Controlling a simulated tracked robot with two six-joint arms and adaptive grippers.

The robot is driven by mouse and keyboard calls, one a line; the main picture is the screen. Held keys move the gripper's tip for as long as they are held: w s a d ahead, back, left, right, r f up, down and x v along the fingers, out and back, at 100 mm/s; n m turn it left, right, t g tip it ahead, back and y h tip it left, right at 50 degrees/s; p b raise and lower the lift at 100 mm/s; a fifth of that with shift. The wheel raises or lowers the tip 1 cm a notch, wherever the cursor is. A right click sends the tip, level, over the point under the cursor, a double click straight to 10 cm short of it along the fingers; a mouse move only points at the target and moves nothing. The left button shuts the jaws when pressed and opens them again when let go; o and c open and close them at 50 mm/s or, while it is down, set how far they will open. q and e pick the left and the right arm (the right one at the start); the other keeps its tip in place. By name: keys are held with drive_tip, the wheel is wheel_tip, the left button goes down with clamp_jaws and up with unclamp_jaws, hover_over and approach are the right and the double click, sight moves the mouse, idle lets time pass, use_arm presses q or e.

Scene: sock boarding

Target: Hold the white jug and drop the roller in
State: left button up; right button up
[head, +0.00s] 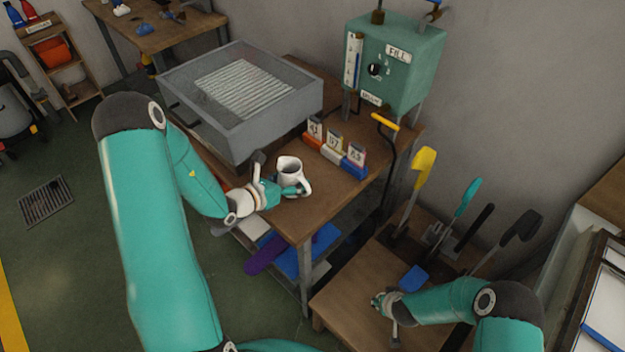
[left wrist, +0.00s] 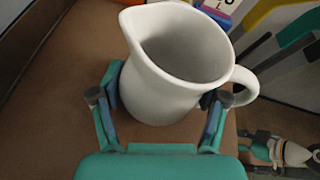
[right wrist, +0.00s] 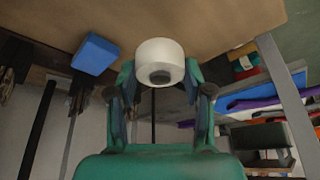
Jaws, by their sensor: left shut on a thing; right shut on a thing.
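The white jug (head: 290,174) is upright at the front corner of the wooden table, its handle to the right. Whether it rests on the tabletop or is just above it is unclear. My left gripper (head: 284,190) is shut around its body; in the left wrist view the fingers flank the jug (left wrist: 165,75) below its open mouth. My right gripper (right wrist: 161,88) is shut on a white roller (right wrist: 160,62) with a dark centre, seen end-on.
A grey tray (head: 215,120) with a ribbed bottom stands left of the jug. Coloured number holders (head: 336,154) stand behind it, near a green fill box (head: 393,65). Long-handled tools (head: 463,205) rise behind the small table (head: 345,295). A blue block (head: 413,278) lies near the right gripper.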

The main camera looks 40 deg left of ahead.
idle(0.4)
use_arm(q)
drive_tip(key=o, duration=1.4)
drive_tip(key=shift+c, duration=0.2)
drive_tip(key=v, duration=1.1)
drive_tip(key=shift+s+a, duration=0.1)
drive_tip(key=shift+s, duration=0.05)
drive_tip(key=shift+s+r, duration=0.1)
drive_tip(key=shift+s, duration=0.2)
